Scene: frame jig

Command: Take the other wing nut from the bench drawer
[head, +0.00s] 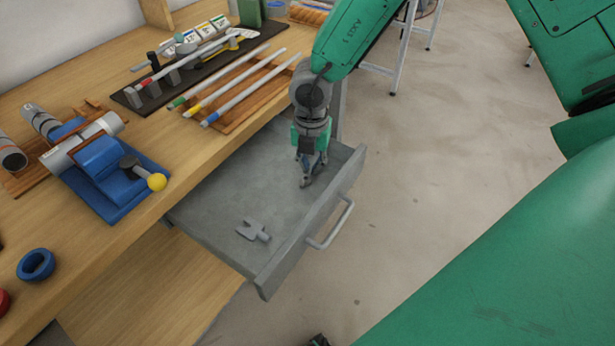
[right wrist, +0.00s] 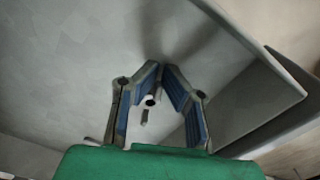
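The grey bench drawer (head: 215,205) is pulled open below the bench edge. A grey fork-shaped piece with a short stem, which looks like a wing nut (head: 253,230), lies flat on its floor near the front. My right gripper (head: 304,182) points down inside the drawer, behind and to the right of that piece, its tips low over the floor. In the right wrist view its blue-padded fingers (right wrist: 161,72) lean together at the tips. A small pale round end with a dark hole (right wrist: 150,101) shows between them; whether it is gripped is unclear.
The drawer's front wall and bar handle (head: 332,225) stand close to the right gripper. On the bench are a blue clamp fixture (head: 105,180), a rack with coloured rods (head: 240,92), a dark tool strip (head: 125,98) and a blue ring (head: 36,265).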

